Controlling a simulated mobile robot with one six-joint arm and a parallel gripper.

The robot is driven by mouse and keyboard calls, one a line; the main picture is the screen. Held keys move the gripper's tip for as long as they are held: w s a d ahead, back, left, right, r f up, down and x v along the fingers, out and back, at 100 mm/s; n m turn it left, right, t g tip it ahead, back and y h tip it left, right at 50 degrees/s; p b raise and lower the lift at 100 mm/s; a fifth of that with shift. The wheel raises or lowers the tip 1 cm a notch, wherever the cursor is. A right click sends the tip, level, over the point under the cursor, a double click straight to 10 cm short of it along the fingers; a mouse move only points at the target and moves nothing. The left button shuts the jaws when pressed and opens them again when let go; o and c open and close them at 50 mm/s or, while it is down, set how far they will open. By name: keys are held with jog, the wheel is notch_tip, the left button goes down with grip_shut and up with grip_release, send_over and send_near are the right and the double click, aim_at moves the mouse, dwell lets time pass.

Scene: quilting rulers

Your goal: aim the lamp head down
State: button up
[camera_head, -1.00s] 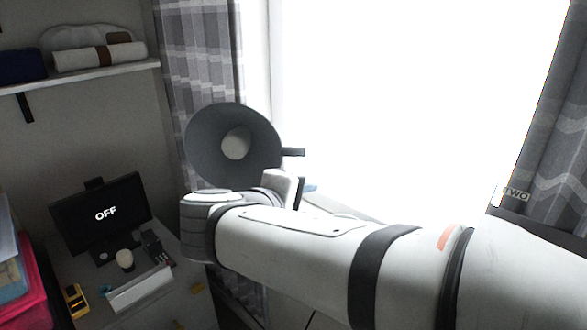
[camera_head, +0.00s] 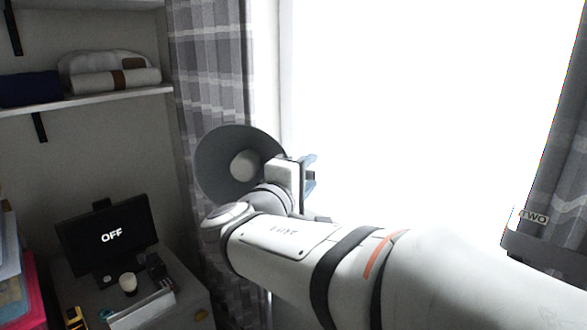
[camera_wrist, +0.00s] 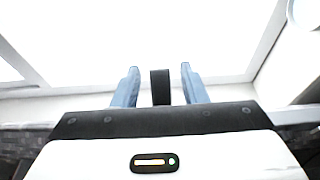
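The lamp head (camera_head: 213,158) is a dark grey cone with a pale round bulb (camera_head: 243,165) inside. Its open side faces the head camera, roughly level rather than down. My gripper (camera_head: 312,172) is just right of the shade, its blue fingertips partly hidden behind my wrist. In the wrist view, my gripper (camera_wrist: 160,85) has its two blue fingers apart. A dark upright bar (camera_wrist: 160,88) stands between them with a gap on each side; it looks like the stub at the lamp head's side. Whether it lies fully between the fingertips in depth is unclear.
A bright window (camera_head: 420,100) fills the area behind my arm, with a grey plaid curtain (camera_head: 212,70) at the left. A desk holds a monitor (camera_head: 107,237) reading OFF and small items. A shelf (camera_head: 90,101) with rolled cloth hangs above.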

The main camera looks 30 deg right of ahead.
jog(key=shift+x, duration=0.8)
grip_shut()
